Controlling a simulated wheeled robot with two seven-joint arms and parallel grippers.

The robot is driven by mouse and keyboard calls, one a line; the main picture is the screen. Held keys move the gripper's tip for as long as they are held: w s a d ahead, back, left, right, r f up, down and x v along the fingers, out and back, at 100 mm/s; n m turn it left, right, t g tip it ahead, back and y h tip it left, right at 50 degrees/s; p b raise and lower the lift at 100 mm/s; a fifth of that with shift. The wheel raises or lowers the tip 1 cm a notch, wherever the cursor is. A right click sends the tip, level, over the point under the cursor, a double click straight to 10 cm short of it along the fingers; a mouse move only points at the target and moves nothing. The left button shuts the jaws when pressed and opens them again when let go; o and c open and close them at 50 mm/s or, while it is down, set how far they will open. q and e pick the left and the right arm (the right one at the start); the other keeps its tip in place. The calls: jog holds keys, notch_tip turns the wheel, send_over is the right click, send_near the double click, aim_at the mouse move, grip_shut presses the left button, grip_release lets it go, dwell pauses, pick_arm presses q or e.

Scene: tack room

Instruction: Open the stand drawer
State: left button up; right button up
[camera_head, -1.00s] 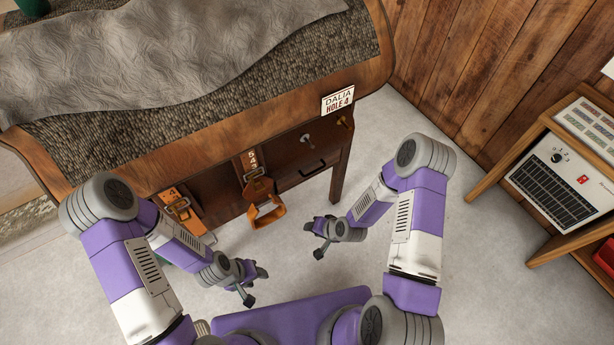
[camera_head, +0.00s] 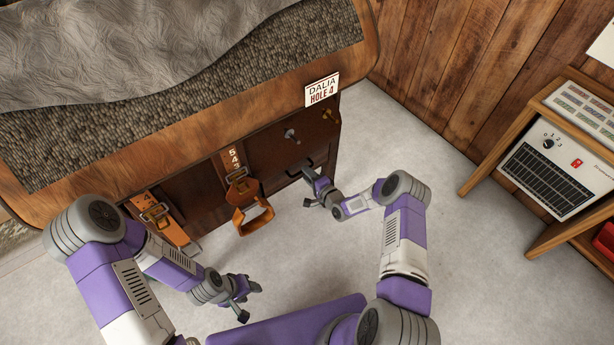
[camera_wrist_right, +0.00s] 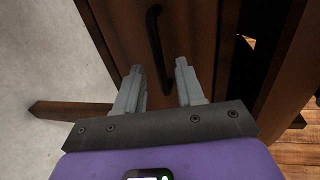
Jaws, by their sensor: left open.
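The wooden stand (camera_head: 345,62) fills the upper left of the head view. Its drawer front (camera_head: 268,176) at the right end bears a dark handle (camera_head: 294,172), and no gap shows around it. My right gripper (camera_head: 311,188) is at this handle. In the right wrist view its fingers (camera_wrist_right: 156,72) are open, with the black curved handle (camera_wrist_right: 154,35) running into the space between them; I cannot tell whether they touch it. My left gripper (camera_head: 250,302) is open and empty above the floor, away from the stand.
Orange-brown straps with buckles (camera_head: 240,192) hang on the stand's front, left of the drawer. A metal knob (camera_head: 290,134) is above the handle. A wooden shelf with a white heater-like unit (camera_head: 550,170) stands at right. The grey floor (camera_head: 440,240) between is clear.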

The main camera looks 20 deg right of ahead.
jog(key=shift+w+a+f, duration=0.1)
jog(key=shift+w+a, duration=0.05)
jog(key=shift+w, duration=0.35)
jog(key=shift+c, duration=0.3)
grip_shut()
